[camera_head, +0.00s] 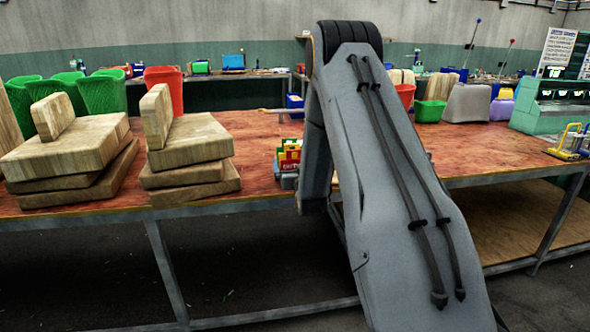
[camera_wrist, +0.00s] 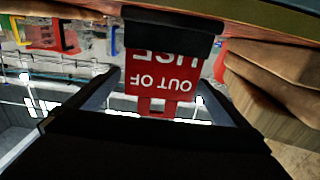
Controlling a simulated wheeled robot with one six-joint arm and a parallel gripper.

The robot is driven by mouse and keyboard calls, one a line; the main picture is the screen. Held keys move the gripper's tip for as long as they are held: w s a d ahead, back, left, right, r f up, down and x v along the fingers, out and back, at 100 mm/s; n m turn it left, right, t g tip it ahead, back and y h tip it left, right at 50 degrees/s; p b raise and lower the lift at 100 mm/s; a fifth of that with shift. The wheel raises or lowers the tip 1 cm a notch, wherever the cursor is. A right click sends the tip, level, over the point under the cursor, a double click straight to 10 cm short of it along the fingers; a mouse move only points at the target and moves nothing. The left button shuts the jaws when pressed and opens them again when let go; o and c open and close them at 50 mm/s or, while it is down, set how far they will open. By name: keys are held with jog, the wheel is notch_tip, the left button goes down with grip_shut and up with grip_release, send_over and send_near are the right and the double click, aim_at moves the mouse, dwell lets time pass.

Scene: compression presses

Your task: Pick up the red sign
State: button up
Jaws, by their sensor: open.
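The red sign (camera_wrist: 160,78) is in the middle of the wrist view, with white "OUT OF USE" lettering upside down. A black piece (camera_wrist: 168,32) covers its upper part in the picture. My gripper (camera_wrist: 163,92) is open, with one dark finger on each side of the sign. I cannot tell whether either finger touches it. In the head view my arm hides the gripper, and I cannot make out the red sign for certain; a small rack of red, yellow and green pieces (camera_head: 288,157) shows beside the arm.
Wooden blocks are stacked on the red-brown table (camera_head: 262,135) to the left, and wood (camera_wrist: 268,88) shows close on the right in the wrist view. Green and red bins (camera_head: 164,88) stand behind the blocks. A blue and yellow stand (camera_head: 570,140) is at the far right.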

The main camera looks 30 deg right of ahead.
jog(key=c, duration=1.2)
jog(key=shift+r, duration=0.1)
